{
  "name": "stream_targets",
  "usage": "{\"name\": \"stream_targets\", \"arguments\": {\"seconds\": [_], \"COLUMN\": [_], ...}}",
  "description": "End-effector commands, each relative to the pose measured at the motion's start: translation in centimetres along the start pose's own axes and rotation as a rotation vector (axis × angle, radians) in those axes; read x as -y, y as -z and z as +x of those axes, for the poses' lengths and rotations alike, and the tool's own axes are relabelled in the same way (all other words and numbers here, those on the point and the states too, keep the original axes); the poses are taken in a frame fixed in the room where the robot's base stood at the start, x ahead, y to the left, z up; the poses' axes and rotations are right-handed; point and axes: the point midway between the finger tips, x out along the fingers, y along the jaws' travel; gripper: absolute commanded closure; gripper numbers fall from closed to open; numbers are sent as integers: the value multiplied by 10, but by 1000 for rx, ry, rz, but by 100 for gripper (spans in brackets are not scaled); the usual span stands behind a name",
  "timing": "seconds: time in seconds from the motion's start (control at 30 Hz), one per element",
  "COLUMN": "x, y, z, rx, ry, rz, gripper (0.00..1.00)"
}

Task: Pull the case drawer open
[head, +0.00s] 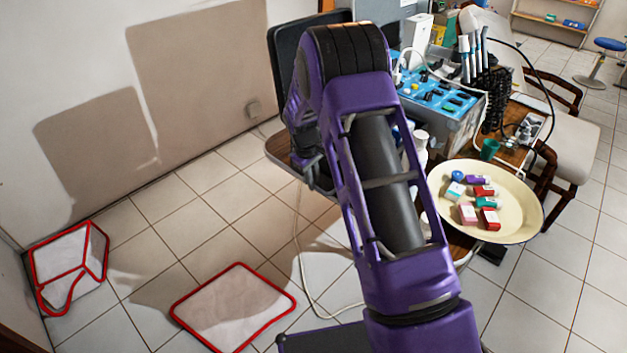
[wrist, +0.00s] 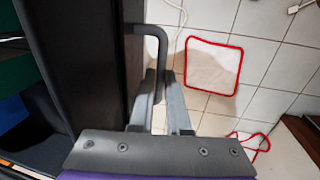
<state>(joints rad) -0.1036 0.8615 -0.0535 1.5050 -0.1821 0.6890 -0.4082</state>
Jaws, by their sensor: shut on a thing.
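In the wrist view a dark panel, which appears to be the case drawer's front (wrist: 85,65), fills the left side. A bent dark grey handle (wrist: 158,45) sticks out from its right face. My gripper (wrist: 165,76) is shut on this handle, with the bar running down between its two grey fingers. In the head view the dental case (head: 455,118) shows a blue instrument top. My purple arm covers its left part, and the drawer and my gripper are hidden there. I cannot tell how far the drawer stands out.
A cream tray (head: 530,218) with several small boxes stands to the right of my arm. A red-edged white mat (head: 232,305) lies on the tiled floor, and a red-edged white box (head: 68,268) stands by the wall. A pale cable (head: 300,255) crosses the floor.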

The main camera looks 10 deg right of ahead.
Motion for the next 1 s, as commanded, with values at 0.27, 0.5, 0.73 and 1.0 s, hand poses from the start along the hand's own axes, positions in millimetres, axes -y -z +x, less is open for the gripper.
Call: {"name": "stream_targets", "arguments": {"seconds": [0.27, 0.5, 0.73, 1.0], "x": [0, 0, 0, 10], "y": [0, 0, 0, 0], "z": [0, 0, 0, -2], "rx": [0, 0, 0, 0], "ry": [0, 0, 0, 0], "rz": [0, 0, 0, -2], "gripper": [100, 100, 100, 100]}}
